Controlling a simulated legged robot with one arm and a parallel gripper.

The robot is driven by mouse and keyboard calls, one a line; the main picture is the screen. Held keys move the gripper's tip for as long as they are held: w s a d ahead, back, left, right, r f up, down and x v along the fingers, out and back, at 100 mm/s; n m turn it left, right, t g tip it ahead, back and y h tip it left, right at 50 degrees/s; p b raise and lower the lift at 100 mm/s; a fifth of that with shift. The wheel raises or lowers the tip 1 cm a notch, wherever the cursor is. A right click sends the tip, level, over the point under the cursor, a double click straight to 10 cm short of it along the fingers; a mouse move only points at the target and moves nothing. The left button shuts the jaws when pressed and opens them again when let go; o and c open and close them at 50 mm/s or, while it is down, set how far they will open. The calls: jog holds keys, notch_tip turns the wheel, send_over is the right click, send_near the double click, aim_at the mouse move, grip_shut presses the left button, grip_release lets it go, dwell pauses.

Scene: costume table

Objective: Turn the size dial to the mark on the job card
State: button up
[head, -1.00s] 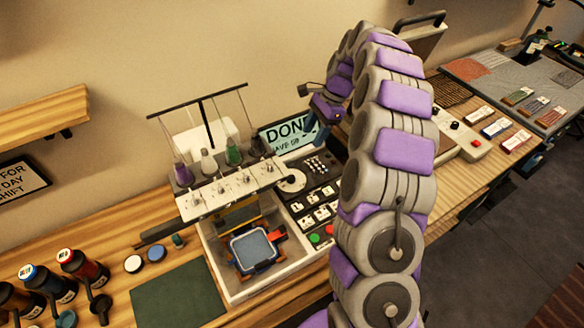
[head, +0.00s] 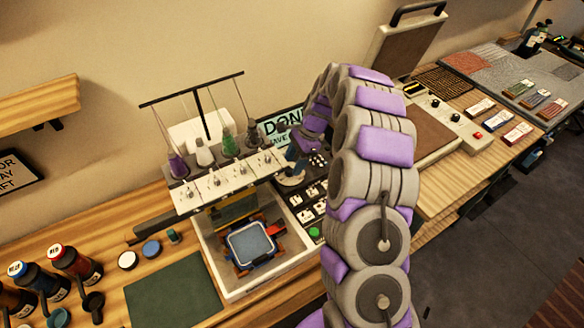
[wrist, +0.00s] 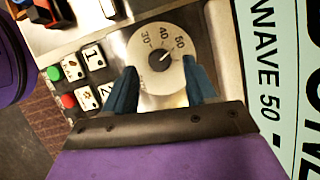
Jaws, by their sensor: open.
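The size dial (wrist: 155,60) is a round pale disc marked 30, 40 and 50, with a dark pointer at its centre aimed up and right, roughly toward 50. My gripper (wrist: 158,66) is open, with one blue finger on each side of the dial; I cannot tell whether they touch it. In the head view my gripper (head: 291,166) is over the panel beside the embroidery machine (head: 228,185), and the arm hides part of the dial.
Keys with a green button (wrist: 54,73) and a red button (wrist: 68,101) lie left of the dial. A white tray (head: 208,262) holds a blue hoop frame (head: 250,245). Bottles (head: 75,262) stand at left. A heat press (head: 440,125) is at right.

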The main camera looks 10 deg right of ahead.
jog(key=shift+x, duration=1.15)
jog(key=shift+c, duration=0.4)
jog(key=c, duration=1)
jog(key=shift+o, duration=0.2)
jog(key=shift+n, duration=0.3)
jog(key=shift+w+r+n+g+p, duration=0.1)
jog(key=shift+n+g+p, duration=0.15)
jog(key=shift+n+p, duration=0.35)
jog(key=shift+w+r+n+g+p, duration=0.1)
jog(key=shift+n+g+p, duration=0.15)
jog(key=shift+n+p, duration=0.35)
jog(key=n+p, duration=0.1)
jog(key=n, duration=0.1)
jog(key=n+g+h+p, duration=0.1)
jog(key=n, duration=0.1)
jog(key=shift+w+a+f+n, duration=0.1)
jog(key=shift+f+n, duration=0.05)
jog(key=shift+n, duration=0.25)
jog(key=shift+g+h, duration=0.3)
